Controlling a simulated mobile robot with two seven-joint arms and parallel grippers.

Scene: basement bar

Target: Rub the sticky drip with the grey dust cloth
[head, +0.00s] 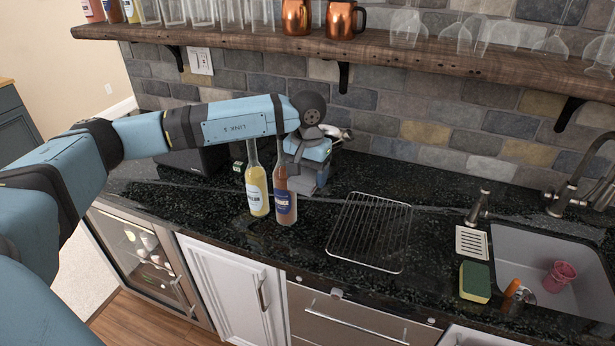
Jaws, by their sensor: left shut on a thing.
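My left gripper (308,180) is low over the black counter, behind and right of two bottles. It is shut on the grey dust cloth, which is mostly hidden by the bottles and the gripper itself, so its shape and contact with the counter cannot be told. I cannot make out the sticky drip for sure on the dark, speckled counter. My right gripper is not in view.
A yellow-filled bottle (257,192) and a reddish-brown bottle (285,204) stand close in front of the gripper. A wire rack (370,232) lies to the right. Further right are a sponge (474,281) and sink (515,240). A wooden shelf (340,50) hangs above.

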